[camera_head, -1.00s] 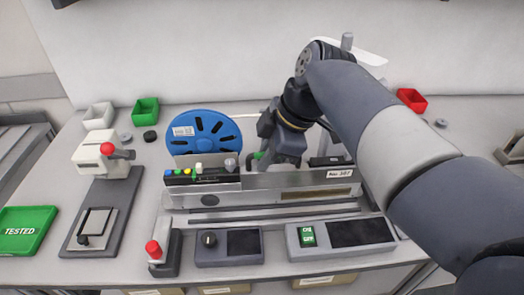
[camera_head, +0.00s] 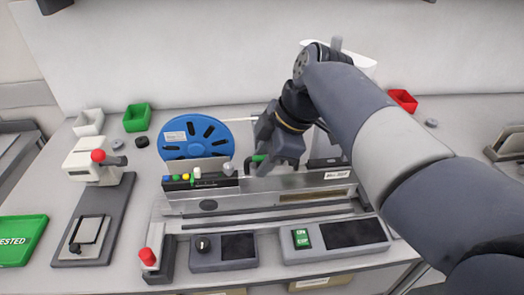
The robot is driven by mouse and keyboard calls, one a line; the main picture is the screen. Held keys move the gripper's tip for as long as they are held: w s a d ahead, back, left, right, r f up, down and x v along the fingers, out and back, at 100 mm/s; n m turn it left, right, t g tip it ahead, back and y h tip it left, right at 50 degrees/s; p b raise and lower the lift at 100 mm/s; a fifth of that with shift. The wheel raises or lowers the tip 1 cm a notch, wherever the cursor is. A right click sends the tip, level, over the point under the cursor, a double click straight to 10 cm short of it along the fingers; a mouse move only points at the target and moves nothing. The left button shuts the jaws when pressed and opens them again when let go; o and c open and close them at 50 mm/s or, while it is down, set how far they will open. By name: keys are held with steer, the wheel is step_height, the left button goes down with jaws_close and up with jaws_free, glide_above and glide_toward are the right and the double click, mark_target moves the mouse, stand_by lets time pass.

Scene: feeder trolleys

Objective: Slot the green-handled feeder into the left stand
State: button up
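The feeder is a long silver unit (camera_head: 262,190) with a blue reel (camera_head: 198,137) at its left end and a row of coloured buttons below the reel. It sits lengthwise at the bench's test station, behind the control boxes. A small part of its green handle (camera_head: 258,158) shows beside my gripper (camera_head: 275,152). My gripper is at the handle, above the middle of the feeder. The fingers are dark and partly hide the handle, so I cannot tell whether they are closed on it. I cannot make out the left stand in this view.
In front are a red-knobbed lever (camera_head: 148,257) and two control boxes, one with a green switch (camera_head: 302,238). At left are a press-like device (camera_head: 97,160) and a green "TESTED" tray (camera_head: 20,240). Small bins, including a red one (camera_head: 402,99), stand at the back.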

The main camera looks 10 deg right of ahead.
steer(key=shift+o, duration=0.6)
steer(key=shift+f, duration=0.1)
steer(key=p+v, duration=0.1)
steer(key=v, duration=1)
steer(key=b+x, duration=0.1)
steer(key=x, duration=1)
steer(key=shift+a, duration=0.5)
steer(key=shift+d, duration=0.1)
